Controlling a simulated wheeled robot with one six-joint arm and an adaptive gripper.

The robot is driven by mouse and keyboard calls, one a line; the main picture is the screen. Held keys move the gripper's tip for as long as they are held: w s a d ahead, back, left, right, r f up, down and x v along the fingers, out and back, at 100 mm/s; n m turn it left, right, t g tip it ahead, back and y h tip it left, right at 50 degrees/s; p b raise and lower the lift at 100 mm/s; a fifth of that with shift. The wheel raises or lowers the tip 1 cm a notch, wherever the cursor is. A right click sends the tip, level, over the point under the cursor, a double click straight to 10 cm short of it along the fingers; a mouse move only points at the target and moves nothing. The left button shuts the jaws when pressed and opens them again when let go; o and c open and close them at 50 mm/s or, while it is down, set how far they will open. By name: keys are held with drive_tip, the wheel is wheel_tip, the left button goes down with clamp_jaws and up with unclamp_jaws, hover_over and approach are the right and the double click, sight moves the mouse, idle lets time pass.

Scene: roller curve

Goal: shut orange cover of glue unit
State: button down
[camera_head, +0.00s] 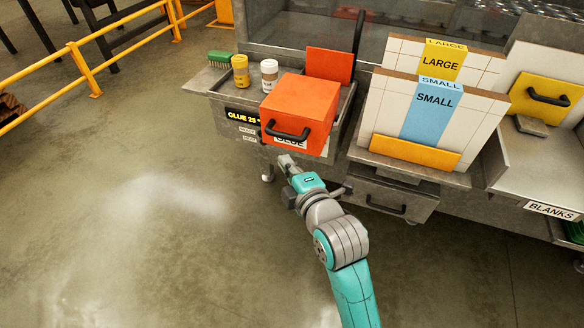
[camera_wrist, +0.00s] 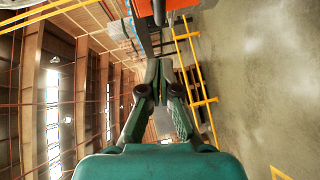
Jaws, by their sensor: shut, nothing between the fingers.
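The orange cover (camera_head: 302,102) of the glue unit is a box-like hood with a black bar handle (camera_head: 287,131) on its front. It sits low over the unit, partly overlapping the GLUE label (camera_head: 291,142); I cannot tell whether it is fully seated. Part of the orange also shows at the top of the wrist view (camera_wrist: 208,4). My gripper (camera_head: 286,162) is shut and empty, just below and in front of the handle, seemingly apart from it. Its closed fingers show in the wrist view (camera_wrist: 158,66).
An upright orange panel (camera_head: 330,65) stands behind the cover. A yellow cup (camera_head: 240,71), a white-and-brown cup (camera_head: 269,75) and a green brush (camera_head: 220,57) stand to its left. LARGE and SMALL boards (camera_head: 433,112) stand to the right. The floor in front is clear.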

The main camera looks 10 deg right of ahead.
sight(311, 97)
drive_tip(key=w, duration=0.2)
drive_tip(key=w+f, duration=0.1)
drive_tip(key=w, duration=0.2)
drive_tip(key=w+d, duration=0.1)
drive_tip(key=w, duration=0.2)
drive_tip(key=shift+w+f, duration=0.15)
drive_tip(key=shift+f, duration=0.15)
drive_tip(key=shift+w, duration=0.2)
drive_tip(key=shift+d, duration=0.1)
drive_tip(key=w+d, duration=0.4)
drive_tip(key=w, duration=0.1)
drive_tip(key=w+d, duration=0.3)
drive_tip(key=w, duration=0.3)
drive_tip(key=w+d, duration=0.4)
drive_tip(key=w, duration=0.2)
drive_tip(key=shift+w+d, duration=0.15)
drive_tip(key=shift+d, duration=0.15)
drive_tip(key=shift+d+r, duration=0.15)
drive_tip(key=shift+w+d+r, duration=0.1)
